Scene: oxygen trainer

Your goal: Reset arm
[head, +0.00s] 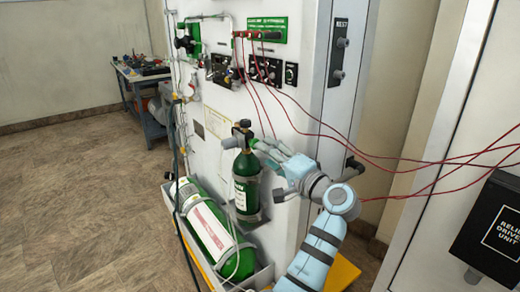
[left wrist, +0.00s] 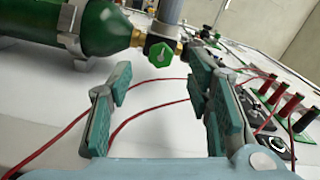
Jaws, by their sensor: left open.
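My left gripper (head: 262,146) is beside the top of the upright green oxygen cylinder (head: 246,182) in the head view. In the left wrist view its two teal fingers (left wrist: 158,88) are spread apart with nothing between them. The green cylinder (left wrist: 105,28) shows beyond the fingers, with a brass neck and a green valve knob (left wrist: 160,55). The knob appears just past the fingertips; I cannot tell whether they touch the valve. My right gripper is not in view.
A large green cylinder (head: 212,228) with a white label lies tilted in a tray on the panel's left. Red wires (head: 400,160) cross from the white panel (head: 215,150) to the right. A workbench (head: 140,75) stands behind. The floor at left is clear.

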